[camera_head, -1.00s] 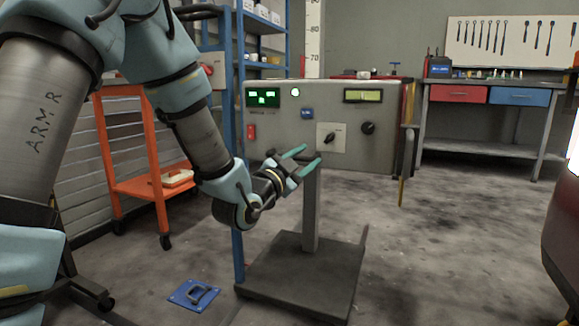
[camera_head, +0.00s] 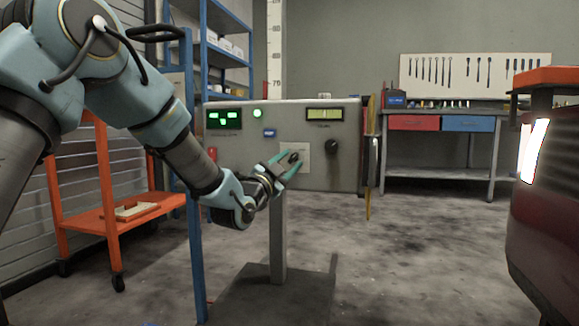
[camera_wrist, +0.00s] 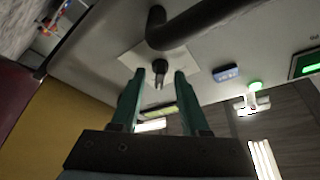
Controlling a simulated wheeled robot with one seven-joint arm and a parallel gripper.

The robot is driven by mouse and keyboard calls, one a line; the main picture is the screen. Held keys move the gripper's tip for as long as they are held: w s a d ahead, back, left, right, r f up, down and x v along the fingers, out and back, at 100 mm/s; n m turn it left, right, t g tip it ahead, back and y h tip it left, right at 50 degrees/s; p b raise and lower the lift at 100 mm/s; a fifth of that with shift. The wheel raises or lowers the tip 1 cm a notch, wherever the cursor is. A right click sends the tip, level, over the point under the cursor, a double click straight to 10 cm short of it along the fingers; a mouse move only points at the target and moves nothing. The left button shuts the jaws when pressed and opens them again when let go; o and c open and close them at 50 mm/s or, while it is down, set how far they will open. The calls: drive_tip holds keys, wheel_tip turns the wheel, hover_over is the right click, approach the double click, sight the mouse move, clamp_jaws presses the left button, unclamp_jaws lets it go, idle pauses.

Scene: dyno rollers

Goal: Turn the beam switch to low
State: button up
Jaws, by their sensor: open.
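The beam switch (camera_head: 294,157) is a small black knob on a pale square plate (camera_head: 304,148) on the front of the grey console (camera_head: 345,170). It also shows in the wrist view (camera_wrist: 160,66), between the two fingertips. My gripper (camera_head: 290,162) is open in front of the plate, one green finger on each side of the knob. In the wrist view the fingers (camera_wrist: 160,76) look apart from the knob, with a gap on both sides; I cannot tell whether they reach past it in depth. The plate's lettering is too small to read.
A blue post (camera_head: 194,240) stands near my arm. An orange cart (camera_head: 100,215) is left; a red vehicle (camera_head: 535,230) is close on the right.

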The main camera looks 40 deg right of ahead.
drive_tip(key=shift+w+d, duration=0.1)
drive_tip(key=shift+d, duration=0.15)
clamp_jaws()
idle(0.4)
